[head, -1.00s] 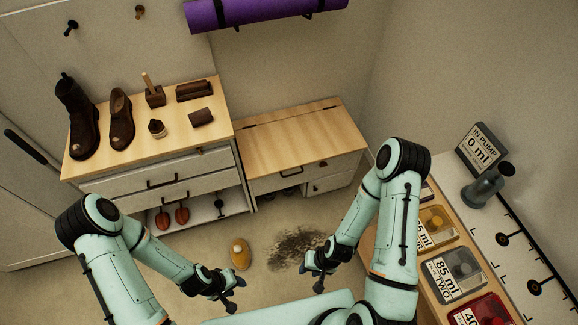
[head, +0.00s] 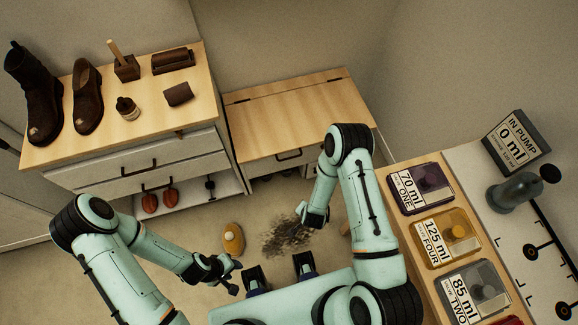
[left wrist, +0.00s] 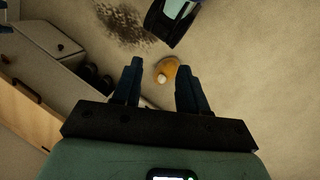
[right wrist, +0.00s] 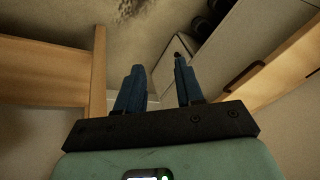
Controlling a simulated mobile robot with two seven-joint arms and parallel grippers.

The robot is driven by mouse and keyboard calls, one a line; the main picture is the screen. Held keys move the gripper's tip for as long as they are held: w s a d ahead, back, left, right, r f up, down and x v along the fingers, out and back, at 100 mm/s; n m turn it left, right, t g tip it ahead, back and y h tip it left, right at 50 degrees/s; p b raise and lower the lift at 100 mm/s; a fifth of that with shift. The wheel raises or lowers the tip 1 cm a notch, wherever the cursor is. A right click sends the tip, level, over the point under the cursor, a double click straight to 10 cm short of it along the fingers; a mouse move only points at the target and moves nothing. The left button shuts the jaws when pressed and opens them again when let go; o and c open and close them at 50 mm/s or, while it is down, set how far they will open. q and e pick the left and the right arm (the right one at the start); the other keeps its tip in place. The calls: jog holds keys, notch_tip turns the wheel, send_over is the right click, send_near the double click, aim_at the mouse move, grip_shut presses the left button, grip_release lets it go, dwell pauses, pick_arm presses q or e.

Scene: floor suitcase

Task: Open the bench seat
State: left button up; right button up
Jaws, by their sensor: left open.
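The bench seat (head: 300,115) has a pale wooden lid lying flat and closed, with a seam near its back edge. My left gripper (head: 228,280) is low over the floor, open and empty, as the left wrist view (left wrist: 160,88) shows.
A shoe cabinet (head: 125,115) with boots and brushes on top stands left of the bench. A counter (head: 415,255) with labelled containers runs along the right. A yellow object (head: 233,239) and a dark stain (head: 285,237) are on the floor.

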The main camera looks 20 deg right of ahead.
jog(key=w+f+m+t+h+b, duration=0.55)
jog(key=w+f+b, duration=0.4)
jog(key=w, duration=0.25)
pick_arm(q)
jog(key=w+a+f+y+b, duration=0.15)
jog(key=f+b, duration=0.45)
jog(key=f, duration=0.6)
jog(key=w+a+f+b, duration=0.25)
jog(key=f+b, duration=0.25)
jog(key=f, duration=0.8)
pick_arm(e)
jog(key=w+a+m+t+h, duration=0.45)
jog(key=a+m+h, duration=0.4)
jog(key=m, duration=0.45)
pick_arm(q)
jog(key=s+f+n+g+b, duration=0.1)
jog(key=s+f+b, duration=0.1)
jog(key=s, duration=0.4)
jog(key=shift+a+f+b, duration=0.25)
jog(key=shift+a+b, duration=0.1)
pick_arm(e)
jog(key=w+d+r+y, duration=0.1)
jog(key=w+d, duration=0.8)
jog(key=shift+w+r, duration=0.2)
jog(key=shift+w, duration=0.15)
pick_arm(q)
jog(key=shift+h, duration=0.25)
pick_arm(e)
grip_shut()
